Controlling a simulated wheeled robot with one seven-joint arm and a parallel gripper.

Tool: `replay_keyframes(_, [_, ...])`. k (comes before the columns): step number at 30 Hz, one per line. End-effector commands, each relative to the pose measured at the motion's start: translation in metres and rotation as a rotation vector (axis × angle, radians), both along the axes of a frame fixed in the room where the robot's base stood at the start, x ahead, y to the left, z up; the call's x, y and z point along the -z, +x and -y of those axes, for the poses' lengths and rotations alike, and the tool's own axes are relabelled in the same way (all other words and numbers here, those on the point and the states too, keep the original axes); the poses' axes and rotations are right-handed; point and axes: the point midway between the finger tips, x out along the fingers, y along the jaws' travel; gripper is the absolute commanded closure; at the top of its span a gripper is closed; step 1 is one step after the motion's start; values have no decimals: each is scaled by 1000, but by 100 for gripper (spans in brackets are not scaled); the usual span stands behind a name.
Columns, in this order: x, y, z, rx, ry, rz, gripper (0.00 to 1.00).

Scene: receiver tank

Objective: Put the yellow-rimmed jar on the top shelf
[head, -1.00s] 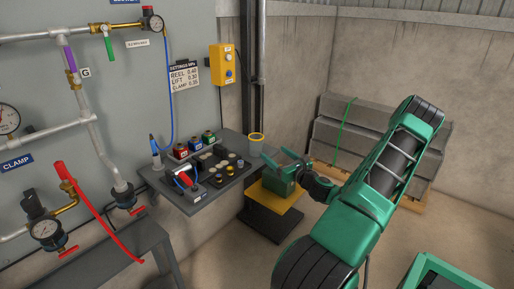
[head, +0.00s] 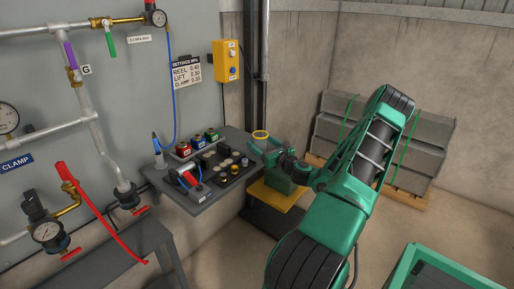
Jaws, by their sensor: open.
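The yellow-rimmed jar (head: 260,135) stands at the back right corner of the grey wall-mounted shelf (head: 205,203); its rim shows, and my gripper partly covers its body. My gripper (head: 262,148) is open, with its green fingers pointing left at the jar. The fingers overlap the jar in this view; I cannot tell whether they surround or touch it. No shelf is clearly recognisable as the top shelf.

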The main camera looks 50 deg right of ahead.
Motion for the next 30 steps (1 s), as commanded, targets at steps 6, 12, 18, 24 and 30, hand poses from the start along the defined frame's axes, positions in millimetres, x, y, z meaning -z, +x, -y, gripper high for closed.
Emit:
replay_keyframes(6, [-2, 31, 5, 0, -3, 1, 29])
replay_keyframes(12, [-2, 41, 8, 1, 0, 1, 29])
replay_keyframes(18, [-2, 41, 8, 1, 0, 1, 34])
replay_keyframes(24, [-1, 41, 8, 1, 0, 1, 74])
replay_keyframes(30, [-2, 41, 7, 1, 0, 1, 77])
